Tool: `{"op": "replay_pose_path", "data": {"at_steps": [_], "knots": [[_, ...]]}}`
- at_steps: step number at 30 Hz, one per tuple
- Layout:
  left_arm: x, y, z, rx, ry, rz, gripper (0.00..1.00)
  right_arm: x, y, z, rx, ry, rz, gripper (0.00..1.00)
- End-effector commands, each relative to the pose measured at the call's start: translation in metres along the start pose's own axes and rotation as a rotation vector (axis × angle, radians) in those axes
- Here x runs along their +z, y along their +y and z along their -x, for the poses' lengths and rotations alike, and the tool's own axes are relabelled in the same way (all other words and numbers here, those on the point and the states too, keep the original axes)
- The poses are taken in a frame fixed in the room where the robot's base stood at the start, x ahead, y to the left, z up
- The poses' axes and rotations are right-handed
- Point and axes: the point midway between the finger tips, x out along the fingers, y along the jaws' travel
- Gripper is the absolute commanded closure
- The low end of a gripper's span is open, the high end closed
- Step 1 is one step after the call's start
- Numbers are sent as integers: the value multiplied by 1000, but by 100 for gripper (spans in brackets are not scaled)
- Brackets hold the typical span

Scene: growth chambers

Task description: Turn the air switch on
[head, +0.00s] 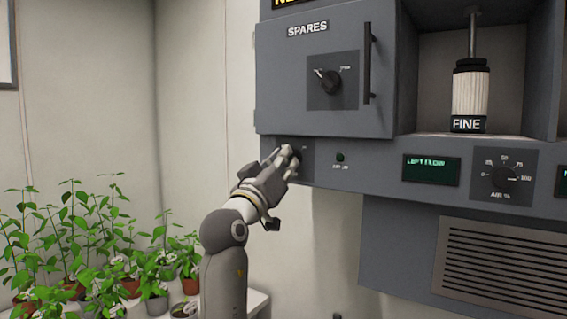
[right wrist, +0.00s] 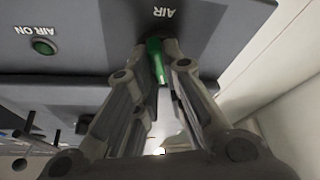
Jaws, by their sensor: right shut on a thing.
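The air switch shows in the right wrist view as a green handle (right wrist: 155,58) on a dark plate under the upside-down word AIR. My right gripper (head: 291,157) is at the lower left of the grey panel, and its fingers are shut on the handle, one on each side. In the head view the gripper hides most of the switch. The AIR ON lamp (head: 340,157) is right of the switch in the head view and looks dark green. It also shows in the right wrist view (right wrist: 43,47). My left gripper is not in view.
Above the switch is the SPARES door (head: 290,75) with a knob (head: 328,82) and a bar handle (head: 367,62). To the right are a green display (head: 431,170), an AIR % dial (head: 503,178) and a FINE canister (head: 470,95). Potted plants (head: 75,245) stand at left.

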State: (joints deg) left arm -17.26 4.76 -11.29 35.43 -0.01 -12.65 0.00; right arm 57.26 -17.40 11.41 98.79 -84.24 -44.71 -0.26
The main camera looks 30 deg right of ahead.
Motion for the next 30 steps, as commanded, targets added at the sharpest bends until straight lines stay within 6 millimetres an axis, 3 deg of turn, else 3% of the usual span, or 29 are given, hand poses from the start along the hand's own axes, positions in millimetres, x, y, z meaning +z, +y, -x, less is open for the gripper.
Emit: {"op": "replay_pose_path", "data": {"at_steps": [8,14,24,30], "knots": [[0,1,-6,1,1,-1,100,2,0,0,8,0,-16,100],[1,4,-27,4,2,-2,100,5,-2,1,38,1,-86,100],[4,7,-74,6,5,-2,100,5,-3,1,143,3,-334,100],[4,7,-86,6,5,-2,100,2,-3,0,216,1,-508,100]]}}
